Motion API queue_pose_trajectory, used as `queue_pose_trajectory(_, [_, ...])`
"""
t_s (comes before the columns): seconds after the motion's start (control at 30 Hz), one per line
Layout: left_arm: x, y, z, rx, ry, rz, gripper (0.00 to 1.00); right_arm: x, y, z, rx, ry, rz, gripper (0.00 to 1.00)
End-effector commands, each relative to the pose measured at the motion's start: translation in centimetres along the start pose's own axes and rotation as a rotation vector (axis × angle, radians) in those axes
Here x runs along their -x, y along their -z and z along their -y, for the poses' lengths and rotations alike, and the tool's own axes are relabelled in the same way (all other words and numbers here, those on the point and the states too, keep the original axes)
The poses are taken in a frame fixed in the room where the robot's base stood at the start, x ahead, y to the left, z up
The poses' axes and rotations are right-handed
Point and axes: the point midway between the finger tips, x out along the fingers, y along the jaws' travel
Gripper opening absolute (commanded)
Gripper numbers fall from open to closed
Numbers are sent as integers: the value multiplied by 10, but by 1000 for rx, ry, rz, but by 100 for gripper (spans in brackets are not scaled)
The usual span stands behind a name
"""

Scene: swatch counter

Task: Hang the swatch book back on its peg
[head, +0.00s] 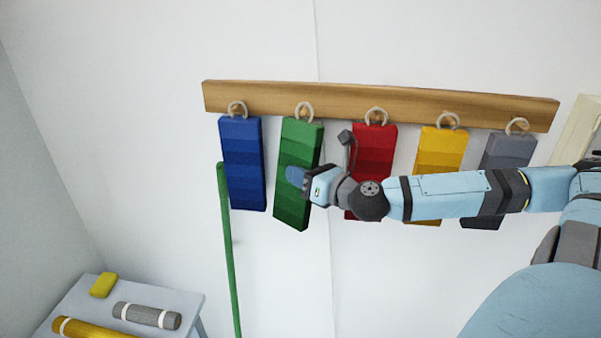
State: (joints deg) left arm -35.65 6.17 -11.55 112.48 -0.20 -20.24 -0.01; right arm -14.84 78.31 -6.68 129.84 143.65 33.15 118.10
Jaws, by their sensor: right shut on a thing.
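The green swatch book (300,140) is in front of the wall, its top at the wooden peg rail (275,98). It tilts, its lower end towards the left. Its pale ring (304,111) overlaps the rail at a peg; I cannot tell whether the ring is around the peg. My right gripper (297,175) is shut on the green book at its middle right side and hides part of it. My left gripper is not in view.
Blue (241,165), red (374,138), yellow (440,150) and grey (507,151) swatch books hang on the rail. My right arm crosses the last three. A table (185,300) at lower left holds rolls and a yellow block.

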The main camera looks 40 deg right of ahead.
Motion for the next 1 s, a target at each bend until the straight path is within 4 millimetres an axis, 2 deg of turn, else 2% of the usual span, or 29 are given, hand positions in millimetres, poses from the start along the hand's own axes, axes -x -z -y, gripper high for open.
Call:
queue_pose_trajectory(0.13, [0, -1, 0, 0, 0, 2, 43, 0, -1, 0, 0, 0, 1, 0])
queue_pose_trajectory(0.17, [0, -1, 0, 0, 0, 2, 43, 0, -1, 0, 0, 0, 1, 33])
queue_pose_trajectory(0.27, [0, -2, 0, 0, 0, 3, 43, 0, -1, 0, 0, 0, 1, 56])
queue_pose_trajectory(0.67, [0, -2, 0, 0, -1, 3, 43, 2, 0, 0, -1, 0, -1, 56])
queue_pose_trajectory(1.0, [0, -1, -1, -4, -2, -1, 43, 16, 2, 1, -2, 2, -3, 56])
